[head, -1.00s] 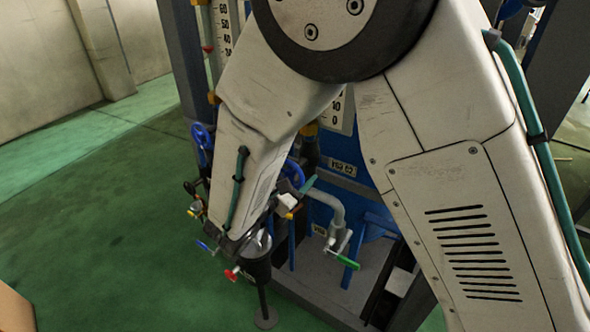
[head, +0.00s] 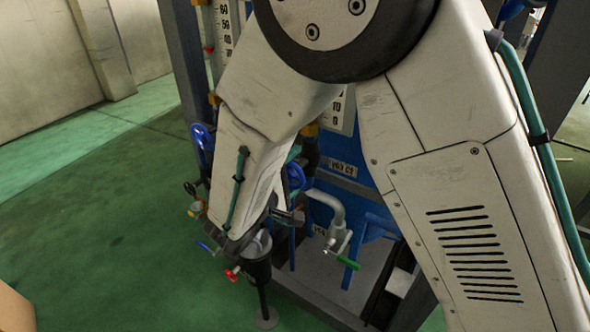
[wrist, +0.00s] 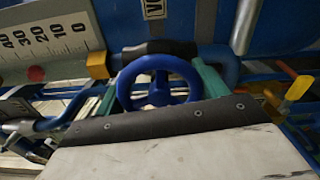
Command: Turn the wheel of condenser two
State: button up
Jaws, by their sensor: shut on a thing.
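A blue handwheel (wrist: 158,63) with a round rim and spokes fills the middle of the wrist view. My gripper (wrist: 159,87) has its two teal fingers on the left and right sides of this wheel, shut on its rim. In the head view, part of a blue wheel (head: 296,176) shows just right of my forearm, which hides most of my gripper and the rest of the wheel. Another blue wheel (head: 202,136) stands left of my forearm, clear of the gripper. I cannot read which number the condenser carries.
A white scale (wrist: 45,40) with a red marker is left of the wheel. A grey pipe with a green-handled valve (head: 348,264) is to the right. A red-handled valve (head: 232,274) sits low, near my forearm's end. Green floor (head: 90,220) lies open at left.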

jog(key=m, duration=0.6)
jog(key=shift+s, duration=0.1)
jog(key=shift+m, duration=0.3)
dwell(0.3)
jog(key=o, duration=1)
jog(key=v, duration=0.8)
